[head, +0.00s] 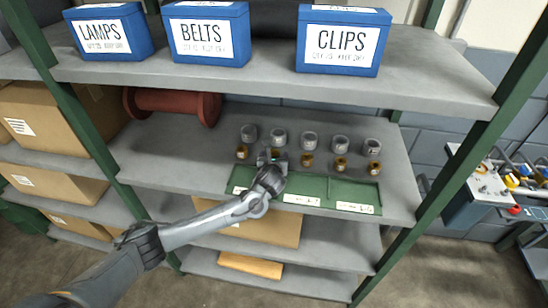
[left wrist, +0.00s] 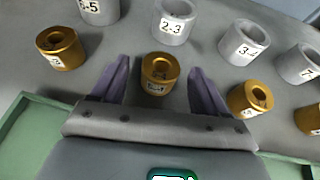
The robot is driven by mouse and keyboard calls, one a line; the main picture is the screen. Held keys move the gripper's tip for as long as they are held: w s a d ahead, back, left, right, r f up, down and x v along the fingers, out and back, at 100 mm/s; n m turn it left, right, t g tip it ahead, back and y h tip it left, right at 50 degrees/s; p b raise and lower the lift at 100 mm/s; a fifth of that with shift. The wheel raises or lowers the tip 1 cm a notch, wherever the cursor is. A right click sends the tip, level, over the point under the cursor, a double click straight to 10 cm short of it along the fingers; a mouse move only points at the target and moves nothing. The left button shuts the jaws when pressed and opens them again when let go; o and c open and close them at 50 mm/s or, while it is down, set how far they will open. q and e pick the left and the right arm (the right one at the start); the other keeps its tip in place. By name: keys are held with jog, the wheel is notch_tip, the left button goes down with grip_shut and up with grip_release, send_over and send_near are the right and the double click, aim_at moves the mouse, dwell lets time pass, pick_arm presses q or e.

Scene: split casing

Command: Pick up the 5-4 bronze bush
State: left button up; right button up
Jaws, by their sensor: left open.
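Several small bronze bushes stand in a row on the middle shelf, in front of a row of grey ones. In the left wrist view one bronze bush (left wrist: 160,68) stands upright between the fingers of my left gripper (left wrist: 158,76). Its white label faces me, but its mark is too small to read surely. The gripper is open, with a gap on both sides of the bush. In the head view my left gripper (head: 272,158) largely hides that bush. Other bronze bushes stand left (left wrist: 60,50) and right (left wrist: 250,98) of it. My right gripper is out of view.
Grey bushes (left wrist: 173,22) stand close behind the bronze row. A green tray (head: 335,196) with white labels lies along the shelf's front. A red spool (head: 172,104) lies at the left. The upper shelf with blue boxes (head: 343,40) overhangs the back.

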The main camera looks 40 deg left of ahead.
pick_arm(q)
jog(key=shift+w+a+f, duration=0.15)
jog(key=shift+w+a, duration=0.1)
jog(key=shift+w, duration=0.05)
grip_shut()
dwell(0.3)
